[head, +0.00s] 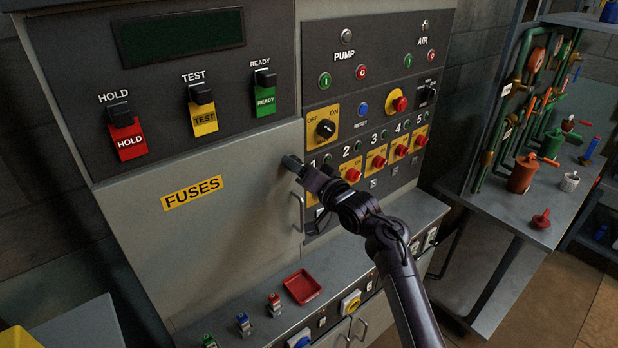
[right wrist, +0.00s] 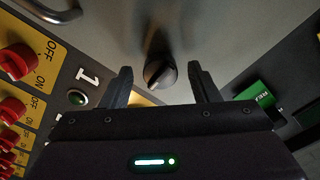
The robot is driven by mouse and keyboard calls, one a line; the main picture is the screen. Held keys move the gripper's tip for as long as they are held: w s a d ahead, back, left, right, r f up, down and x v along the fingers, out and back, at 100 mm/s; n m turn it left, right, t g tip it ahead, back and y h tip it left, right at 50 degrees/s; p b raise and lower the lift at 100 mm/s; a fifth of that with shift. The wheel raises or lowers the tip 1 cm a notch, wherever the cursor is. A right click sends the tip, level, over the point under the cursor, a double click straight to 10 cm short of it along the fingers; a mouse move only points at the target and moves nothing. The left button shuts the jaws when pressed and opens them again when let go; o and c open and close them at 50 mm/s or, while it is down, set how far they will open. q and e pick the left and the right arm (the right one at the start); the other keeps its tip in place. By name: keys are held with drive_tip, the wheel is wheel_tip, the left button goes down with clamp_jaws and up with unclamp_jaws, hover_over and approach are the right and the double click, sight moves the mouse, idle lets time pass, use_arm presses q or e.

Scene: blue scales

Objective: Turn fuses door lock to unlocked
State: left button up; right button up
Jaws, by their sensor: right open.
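The fuses door (head: 235,225) is a grey panel with a yellow FUSES label (head: 192,192), and it looks closed. Its lock is a small dark round knob (right wrist: 160,73) on the grey door in the right wrist view. The knob's ridge looks slanted. My right gripper (head: 293,166) is at the door's upper right corner and hides the lock in the head view. In the right wrist view my right gripper (right wrist: 160,80) is open, with one finger on each side of the knob and gaps between. My left gripper is not in view.
The door handle (head: 300,212) is just below my right gripper. A black panel with numbered red switches (head: 352,175) lies close to the right. A ledge below holds a red tray (head: 302,287). A bench with pipes (head: 530,215) stands at the right.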

drive_tip(key=b+v, duration=0.2)
drive_tip(key=v, duration=0.4)
drive_tip(key=shift+s, duration=0.2)
drive_tip(key=shift+d+f, duration=0.1)
drive_tip(key=shift+d, duration=0.05)
